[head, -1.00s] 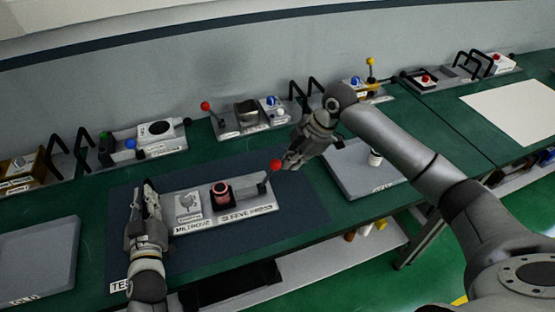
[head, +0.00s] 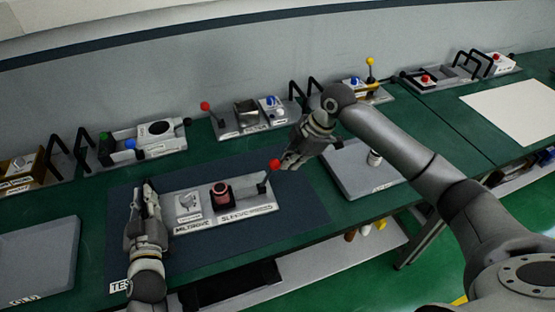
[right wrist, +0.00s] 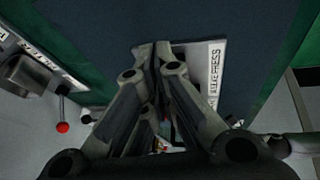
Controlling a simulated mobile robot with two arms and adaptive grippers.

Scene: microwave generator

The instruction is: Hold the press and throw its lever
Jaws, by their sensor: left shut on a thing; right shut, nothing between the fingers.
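The press (head: 245,205) is a light grey plate on the dark blue mat, labelled "SLEEVE PRESS", with a dark cylinder with a reddish top (head: 222,192) on it. Its lever, with a red ball (head: 274,165), stands at its right end. My left gripper (head: 148,190) is shut on the press's left end. My right gripper (head: 288,163) is shut and empty, close to the right of the red ball; I cannot tell if they touch. In the right wrist view the shut fingers (right wrist: 158,50) hide most of the press, but its lettered edge (right wrist: 215,75) shows.
Another unit with a red-balled lever (head: 205,106) stands behind, among several devices along the wall. A grey tray (head: 362,175) with a small white-and-dark part lies to the right. Another grey tray (head: 40,262) lies at the left. Bare blue mat lies in front of the press.

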